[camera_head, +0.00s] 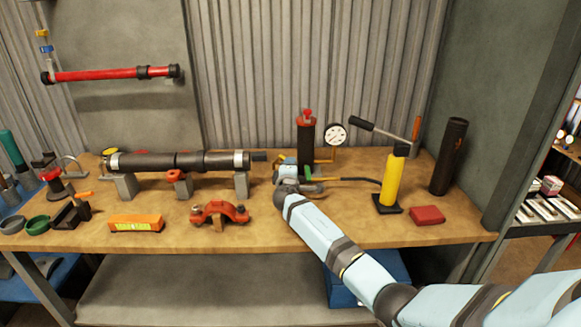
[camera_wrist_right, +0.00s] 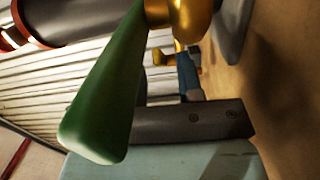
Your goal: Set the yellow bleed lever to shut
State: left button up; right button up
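My right arm reaches in from the lower right in the head view. Its gripper (camera_head: 290,182) is at the right end of the dark pipe (camera_head: 190,161), close to the bench top. In the right wrist view a long green lever handle (camera_wrist_right: 105,95) runs down-left from a brass valve body (camera_wrist_right: 188,18), very near the camera. I see no clearly yellow lever. The finger opening is hidden. My left gripper is not in view.
A pressure gauge (camera_head: 336,134) and a dark cylinder with red top (camera_head: 306,138) stand behind. A yellow hand pump (camera_head: 392,180) and red block (camera_head: 427,215) are to the right. An orange level (camera_head: 136,223) and red coupling (camera_head: 219,212) lie in front.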

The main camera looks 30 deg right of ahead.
jog(key=shift+w+d, duration=0.45)
jog(key=shift+w, duration=0.15)
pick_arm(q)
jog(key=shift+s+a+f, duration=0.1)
pick_arm(e)
grip_shut()
jog(key=shift+a+f+m+g+h+b, duration=0.35)
jog(key=shift+m+g+h+b, duration=0.2)
jog(key=shift+b, duration=0.65)
jog(key=shift+w+a+m+g+h+b, duration=0.1)
jog(key=shift+a+m+g+h+b, duration=0.25)
jog(key=shift+b, duration=0.3)
jog(key=shift+a+r+m+g+h+b, duration=0.1)
jog(key=shift+r+m+g+h+b, duration=0.1)
jog(key=shift+m+g+h+b, duration=0.45)
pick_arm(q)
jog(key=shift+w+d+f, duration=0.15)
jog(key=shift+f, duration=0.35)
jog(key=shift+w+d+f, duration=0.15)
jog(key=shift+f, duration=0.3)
pick_arm(e)
jog(key=shift+a+r+g+h, duration=0.1)
jog(key=shift+r+g+h, duration=0.05)
jog(key=shift+g+h, duration=0.1)
